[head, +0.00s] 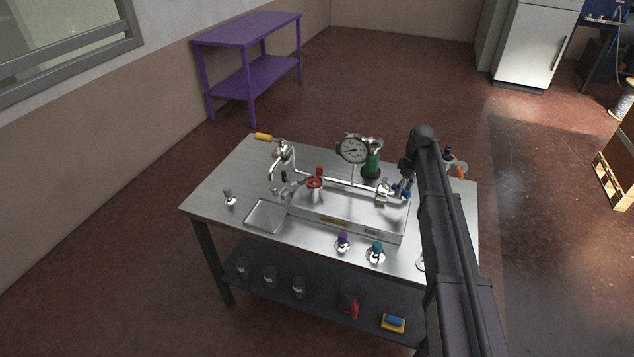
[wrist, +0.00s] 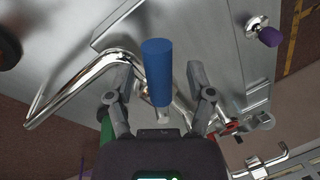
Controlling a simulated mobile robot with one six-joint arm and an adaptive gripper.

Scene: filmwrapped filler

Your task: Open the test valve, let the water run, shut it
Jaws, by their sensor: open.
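A metal pipe rig (head: 345,185) stands on the steel table. Its handles include a yellow lever (head: 264,137) at the left end, a red handle (head: 315,182) in the middle and blue parts at the right. No label readable here tells which is the test valve. My gripper (head: 404,183) is at the right end of the rig, partly hidden by my dark arm. In the wrist view, a blue cylindrical grip (wrist: 157,70) lies between the open fingers, with visible gaps on both sides. I see no running water.
A shallow metal basin (head: 267,217) sits front left of the rig. A gauge (head: 353,149) and green cylinder (head: 373,163) stand behind. Purple (head: 343,240) and teal (head: 376,249) knobs stand at the front edge. The lower shelf (head: 320,303) holds cups and a sponge.

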